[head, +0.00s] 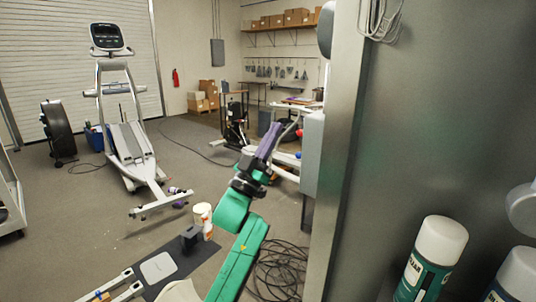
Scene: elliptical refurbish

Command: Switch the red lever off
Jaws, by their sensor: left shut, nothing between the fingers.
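A grey box (313,155) is fixed at the left edge of the large metal panel, right of the picture's middle. A small red part (299,132) shows at its left side; it may be the red lever, but it is too small to tell its position. My left gripper (272,133), with purple fingers on a green arm, reaches up from the bottom middle. Its fingers are together and empty, a little left of the box in the picture. I cannot tell whether it touches anything. My right gripper is out of view.
The metal panel (440,110) fills the right side. Green-and-white spray cans (432,262) stand at the lower right. An elliptical machine (128,140) stands at the left. Black cable (280,270) lies coiled on the floor below my arm. Open floor (60,220) lies at the left.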

